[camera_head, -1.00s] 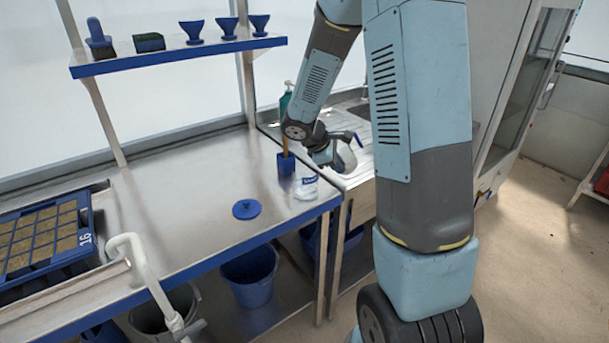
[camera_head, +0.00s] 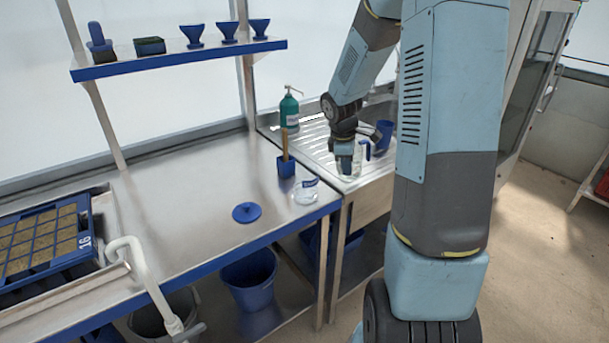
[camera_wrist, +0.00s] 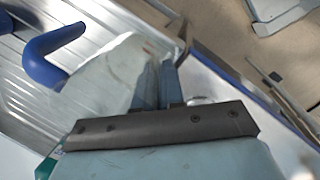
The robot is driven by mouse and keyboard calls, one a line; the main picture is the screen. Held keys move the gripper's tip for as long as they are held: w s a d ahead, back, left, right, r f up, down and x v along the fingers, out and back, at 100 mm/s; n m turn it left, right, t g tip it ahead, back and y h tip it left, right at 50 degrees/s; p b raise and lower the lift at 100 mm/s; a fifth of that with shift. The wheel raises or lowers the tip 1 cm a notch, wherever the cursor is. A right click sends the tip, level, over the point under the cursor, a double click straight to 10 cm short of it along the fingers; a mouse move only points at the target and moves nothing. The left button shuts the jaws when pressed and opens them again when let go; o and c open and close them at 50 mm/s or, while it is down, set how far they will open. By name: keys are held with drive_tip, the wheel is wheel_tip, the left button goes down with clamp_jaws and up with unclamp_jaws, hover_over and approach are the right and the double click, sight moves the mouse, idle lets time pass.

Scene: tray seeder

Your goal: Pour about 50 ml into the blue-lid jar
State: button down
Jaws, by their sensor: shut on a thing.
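A clear jar (camera_head: 305,192) with a blue and white label stands lidless near the bench's front right corner. A round blue lid (camera_head: 247,212) lies flat on the bench to its left. My gripper (camera_head: 346,158) is to the right of the jar, above the edge of the draining board. It is shut on a clear jug (camera_head: 357,162) with a blue handle, which looks roughly upright. The jug (camera_wrist: 105,75) and its blue handle show in the wrist view, beside my fingers (camera_wrist: 157,82). I cannot tell the liquid level in the jug or the jar.
A blue holder (camera_head: 286,168) with a wooden-handled tool stands close behind the jar. A green pump bottle (camera_head: 289,110) and a blue cup (camera_head: 384,133) stand farther back. A seed tray (camera_head: 88,243) is at left. The middle of the bench is clear.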

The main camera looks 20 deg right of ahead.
drive_tip(key=shift+d+y+b, duration=0.4)
drive_tip(key=shift+d+y, duration=0.05)
drive_tip(key=shift+y, duration=0.25)
idle(0.4)
